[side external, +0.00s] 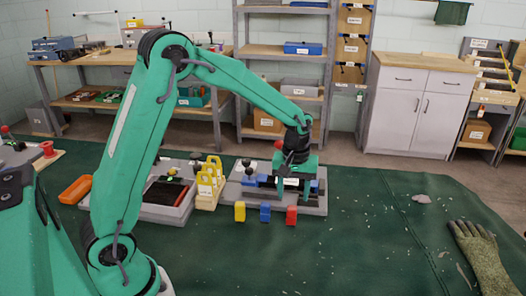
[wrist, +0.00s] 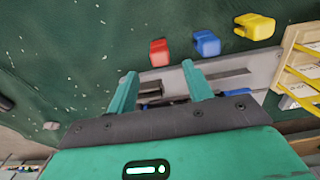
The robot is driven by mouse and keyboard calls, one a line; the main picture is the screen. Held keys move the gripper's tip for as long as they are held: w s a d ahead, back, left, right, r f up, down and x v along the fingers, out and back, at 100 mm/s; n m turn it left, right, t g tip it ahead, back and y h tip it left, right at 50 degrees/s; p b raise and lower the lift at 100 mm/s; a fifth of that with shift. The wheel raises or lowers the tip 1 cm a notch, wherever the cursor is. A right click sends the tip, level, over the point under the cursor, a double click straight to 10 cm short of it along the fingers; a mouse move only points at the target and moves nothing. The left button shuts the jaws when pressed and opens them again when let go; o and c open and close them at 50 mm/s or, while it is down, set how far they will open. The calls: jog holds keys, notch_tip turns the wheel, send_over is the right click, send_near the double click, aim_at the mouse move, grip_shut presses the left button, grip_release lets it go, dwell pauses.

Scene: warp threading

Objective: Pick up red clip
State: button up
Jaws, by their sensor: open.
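A red clip (side external: 291,215) stands on the green mat in front of the grey fixture, at the right end of a row with a blue clip (side external: 265,212) and a yellow clip (side external: 239,211). In the wrist view the red clip (wrist: 159,52) lies beyond my fingertips, apart from them. The blue clip (wrist: 206,43) and yellow clip (wrist: 254,26) sit to its right there. My gripper (side external: 296,196) is open and empty above the fixture's right part. In the wrist view its two fingers (wrist: 160,68) are spread apart, with the fixture below them.
The grey fixture (side external: 316,209) lies under my gripper. A wooden rack with yellow pieces (side external: 208,180) stands to its left, with an orange tray (side external: 75,189) further left. A glove (side external: 477,255) lies at the right. The mat (side external: 370,225) right of the clips is mostly clear.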

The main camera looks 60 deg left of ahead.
aim_at(292, 207)
jog(key=shift+s+f, duration=0.1)
jog(key=shift+f, duration=3.85)
jog(key=c, duration=1.1)
jog(key=shift+o, duration=0.2)
jog(key=shift+r, duration=0.2)
jog(key=shift+r, duration=0.55)
jog(key=r, duration=0.3)
jog(key=shift+s+d+r, duration=0.1)
jog(key=shift+d, duration=0.3)
jog(key=s+d+r, duration=0.5)
jog(key=d+r, duration=0.1)
jog(key=d, duration=0.3)
jog(key=shift+s+d+r, duration=0.15)
jog(key=shift+s+d, duration=0.05)
jog(key=shift+s, duration=0.1)
jog(key=shift+w, duration=0.1)
